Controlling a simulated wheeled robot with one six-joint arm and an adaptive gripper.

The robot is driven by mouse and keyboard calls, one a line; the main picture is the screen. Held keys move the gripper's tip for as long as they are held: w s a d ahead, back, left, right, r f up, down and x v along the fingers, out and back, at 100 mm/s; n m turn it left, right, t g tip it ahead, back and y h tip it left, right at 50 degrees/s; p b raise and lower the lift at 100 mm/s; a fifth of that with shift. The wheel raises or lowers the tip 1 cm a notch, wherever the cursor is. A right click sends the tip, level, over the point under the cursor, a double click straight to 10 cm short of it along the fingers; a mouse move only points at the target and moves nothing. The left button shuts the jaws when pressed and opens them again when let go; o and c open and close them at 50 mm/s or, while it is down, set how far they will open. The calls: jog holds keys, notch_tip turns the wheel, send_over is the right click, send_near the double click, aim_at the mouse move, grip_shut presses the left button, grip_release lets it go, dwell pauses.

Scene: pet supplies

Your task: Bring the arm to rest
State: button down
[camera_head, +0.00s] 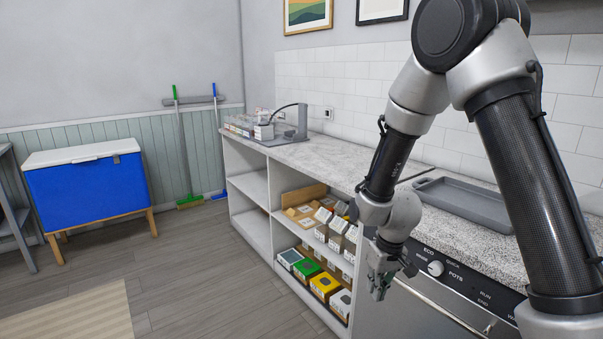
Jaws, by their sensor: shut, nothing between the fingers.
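My gripper (379,287) hangs at the end of my arm, right of the middle of the picture, with its fingers pointing down. It is shut and empty. It appears in front of the right end of the open shelving and the left part of the dishwasher front. My arm is folded, with its elbow at the top right and the forearm coming down to the left. The arm hides part of the counter and the wall behind it.
A speckled counter (337,158) runs along the tiled wall, with a grey tray (465,203) on it. Below are shelves with several boxes (325,285) and a dishwasher (420,312). A blue cabinet (88,193) stands left. The wooden floor (195,270) between is clear.

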jog(key=s+d+r+m+t, duration=0.1)
jog(key=s+d+r, duration=0.4)
jog(key=r, duration=0.4)
jog(key=s+d+r+m+t, duration=0.1)
jog(key=s+d+r, duration=0.5)
jog(key=s+r, duration=0.2)
jog(key=s+d+r+m+t+h, duration=0.1)
jog(key=s+d+r, duration=0.4)
jog(key=r, duration=0.7)
jog(key=shift+s+d+r+m+t, duration=0.3)
jog(key=shift+s+d+t, duration=0.1)
jog(key=shift+s, duration=0.6)
